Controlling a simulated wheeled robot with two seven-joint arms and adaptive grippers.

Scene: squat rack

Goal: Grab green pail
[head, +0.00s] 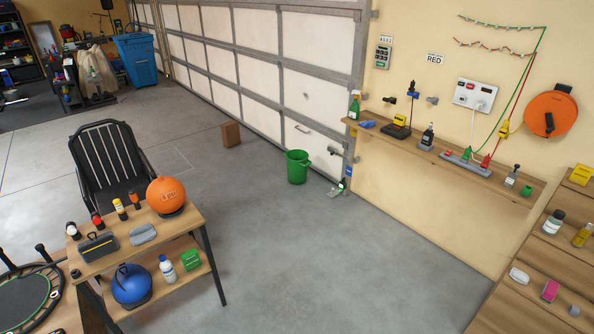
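The green pail (297,168) stands upright on the grey concrete floor, near the foot of the white panelled garage door. Its open top shows, and nothing touches it that I can see. Neither of my grippers is in the head view.
A wooden table (195,217) with an orange ball (166,195) stands at the lower left, beside a black chair (108,160). A brown block (231,134) sits by the door. A wall shelf (455,167) and wooden steps (530,265) are at right. The middle floor is clear.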

